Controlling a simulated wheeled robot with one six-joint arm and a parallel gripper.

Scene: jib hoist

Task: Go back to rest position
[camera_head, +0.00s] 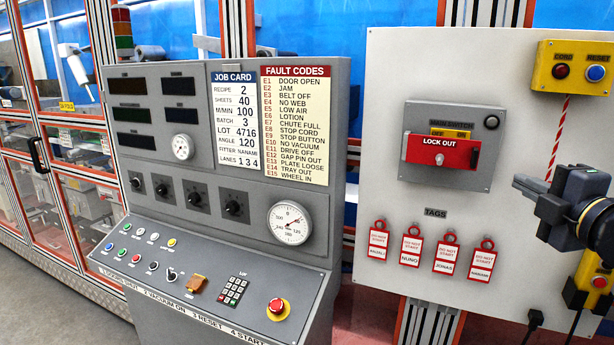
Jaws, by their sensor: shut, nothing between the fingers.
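My gripper (526,190) is at the right edge of the head view, in front of the white board (385,140). Its dark fingers point left and are shut with nothing between them. It is apart from the red lock-out plate (441,152) on the main switch box and from the hanging tags, which are to its left. Part of my arm runs out of the picture on the right.
A grey control console (215,235) with knobs, gauges and a red stop button (278,306) stands at the left and middle. Several red tags (411,249) hang on the board. A yellow cord box (575,68) is at the upper right. Framed glass doors (85,215) stand far left.

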